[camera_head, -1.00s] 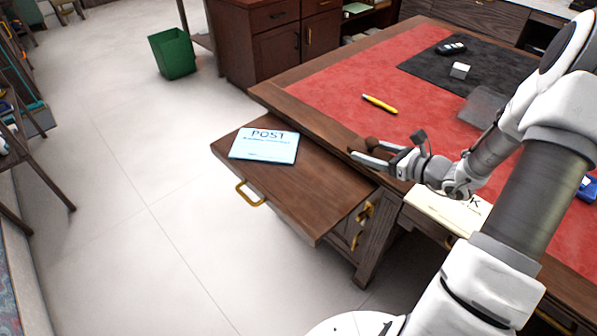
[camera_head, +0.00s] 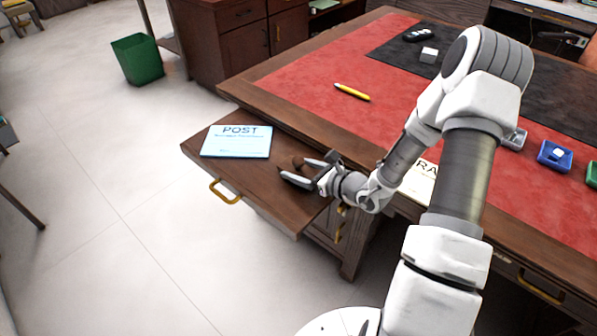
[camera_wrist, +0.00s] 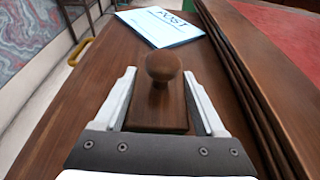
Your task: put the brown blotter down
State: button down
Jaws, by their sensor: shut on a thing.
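The brown blotter is a wooden block with a round knob on top; it shows in the wrist view (camera_wrist: 160,112) between my fingers, knob toward the far side. My gripper (camera_wrist: 160,88) is shut on it. In the head view my gripper (camera_head: 294,170) is low over the right part of the pulled-out wooden board (camera_head: 240,178) at the desk's side. There the blotter (camera_head: 298,162) is mostly hidden by the fingers. I cannot tell whether its underside touches the board.
A light blue POST pad (camera_head: 238,141) lies on the board's far left part, apart from the blotter. The desk's raised edge (camera_head: 290,125) runs along the right of the board. A yellow pen (camera_head: 352,92) lies on the red desk top. The board's front left is bare.

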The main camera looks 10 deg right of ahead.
jog(key=shift+f, duration=0.1)
jog(key=shift+f, duration=0.15)
grip_release()
jog(key=shift+d+r, duration=0.1)
jog(key=shift+r, duration=0.25)
jog(key=p+v, duration=0.2)
jog(key=v, duration=1)
jog(key=shift+f, duration=0.15)
